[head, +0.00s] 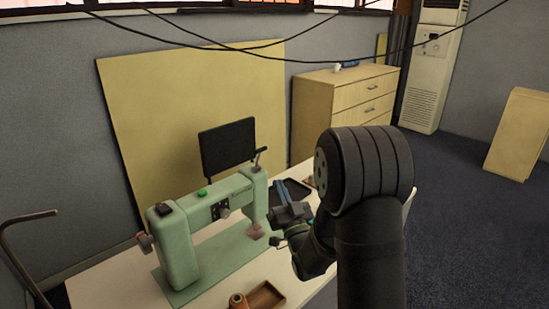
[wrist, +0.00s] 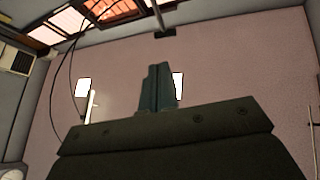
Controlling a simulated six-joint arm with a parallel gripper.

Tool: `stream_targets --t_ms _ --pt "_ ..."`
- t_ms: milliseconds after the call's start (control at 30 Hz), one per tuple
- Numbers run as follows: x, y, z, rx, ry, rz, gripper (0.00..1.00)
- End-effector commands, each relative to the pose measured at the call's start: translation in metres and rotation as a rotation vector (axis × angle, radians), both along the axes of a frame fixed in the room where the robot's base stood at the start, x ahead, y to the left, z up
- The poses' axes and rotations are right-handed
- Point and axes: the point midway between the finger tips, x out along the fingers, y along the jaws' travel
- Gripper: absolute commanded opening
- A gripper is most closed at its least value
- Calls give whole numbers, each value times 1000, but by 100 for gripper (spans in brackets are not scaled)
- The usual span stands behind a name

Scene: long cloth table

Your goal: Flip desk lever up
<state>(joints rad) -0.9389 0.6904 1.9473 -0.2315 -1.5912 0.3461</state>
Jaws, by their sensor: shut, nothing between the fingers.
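A green machine (head: 205,210), like a sewing machine, stands on the pale table. A small dark upright lever with a knob (head: 260,154) sits on top of its right end. A reddish-brown part (head: 144,242) sticks out at its left end. I cannot tell for certain which part is the desk lever. My gripper (head: 279,187) is right of the machine, over the table, apart from the dark lever. Its blue-grey fingers show together in the wrist view (wrist: 157,85), shut and empty. A thin pale rod (wrist: 157,14) near the top of that view is unclear.
A dark tray (head: 296,187) lies behind my gripper. A brown tray (head: 266,297) and an orange-brown spool (head: 238,301) are at the table's front. A black screen (head: 228,147) stands behind the machine. A wooden drawer cabinet (head: 345,108) is farther back. Dark cables hang overhead.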

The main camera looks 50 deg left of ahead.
Motion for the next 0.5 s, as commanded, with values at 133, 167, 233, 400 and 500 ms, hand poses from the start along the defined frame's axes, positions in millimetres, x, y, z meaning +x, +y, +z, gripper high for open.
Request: stream_targets --t_ms 133,167,233,400,500 --pt "20 -20 10 -63 -76 116 0" --pt "23 -24 10 -79 -87 137 0" --pt "28 -33 11 -114 -117 182 0" --pt "34 -48 8 -182 -156 252 0" --pt "34 -51 7 -199 -165 270 0"
